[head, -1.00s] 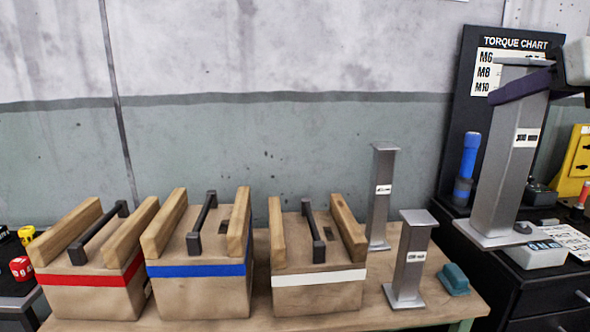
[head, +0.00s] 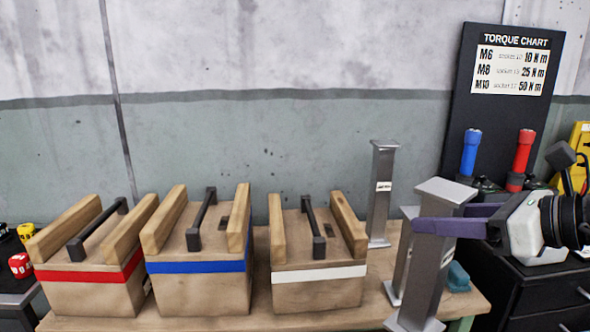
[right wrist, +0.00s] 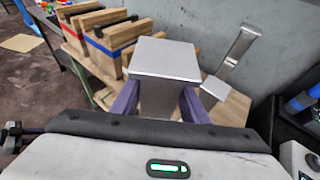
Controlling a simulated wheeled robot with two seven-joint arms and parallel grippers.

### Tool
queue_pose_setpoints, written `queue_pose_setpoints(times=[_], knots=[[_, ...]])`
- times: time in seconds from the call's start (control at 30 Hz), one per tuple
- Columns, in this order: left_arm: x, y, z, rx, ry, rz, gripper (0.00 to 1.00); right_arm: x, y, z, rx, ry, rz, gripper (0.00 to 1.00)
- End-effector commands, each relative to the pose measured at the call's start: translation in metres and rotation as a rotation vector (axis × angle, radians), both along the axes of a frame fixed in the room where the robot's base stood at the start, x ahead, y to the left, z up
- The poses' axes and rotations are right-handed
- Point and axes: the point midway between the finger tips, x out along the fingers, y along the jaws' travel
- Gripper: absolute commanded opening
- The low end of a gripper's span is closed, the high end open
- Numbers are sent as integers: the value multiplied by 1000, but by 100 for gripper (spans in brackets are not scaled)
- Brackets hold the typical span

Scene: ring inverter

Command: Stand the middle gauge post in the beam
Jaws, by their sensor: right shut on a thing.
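My right gripper (head: 446,219), with purple fingers, is shut on a grey metal gauge post (head: 430,265) near its top. This post is roughly upright, leaning slightly, in front of the table's right end; I cannot tell whether its foot touches anything. In the right wrist view its square top (right wrist: 164,58) shows between the fingers. A slim grey post (head: 381,200) with a white label stands at the back of the table. A shorter grey post (head: 402,262) stands mostly hidden behind the held one. I cannot make out the beam. My left gripper is not in view.
Three wooden blocks with black handles and red (head: 90,277), blue (head: 195,268) and white (head: 318,274) bands fill the table's left and middle. A teal object (head: 458,277) lies at its right end. A dark cabinet (head: 545,295) with torches stands right.

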Motion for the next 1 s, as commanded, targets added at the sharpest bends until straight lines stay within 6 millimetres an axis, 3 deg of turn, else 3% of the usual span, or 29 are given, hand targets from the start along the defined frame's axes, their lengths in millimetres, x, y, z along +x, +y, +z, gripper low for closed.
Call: queue_pose_setpoints(times=[0.03, 0.2, 0.5, 0.73, 1.0], knots=[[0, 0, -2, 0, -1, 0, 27, -9, 8, -21, 8, 5, 41, 0], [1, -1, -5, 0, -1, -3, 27, -46, 27, -80, 9, 5, 170, 0], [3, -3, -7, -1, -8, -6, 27, -118, 34, -153, 2, 2, 274, 0], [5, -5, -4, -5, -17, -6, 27, -149, 30, -174, 0, -2, 282, 0], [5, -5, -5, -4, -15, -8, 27, -155, 29, -177, 0, -5, 281, 0]])
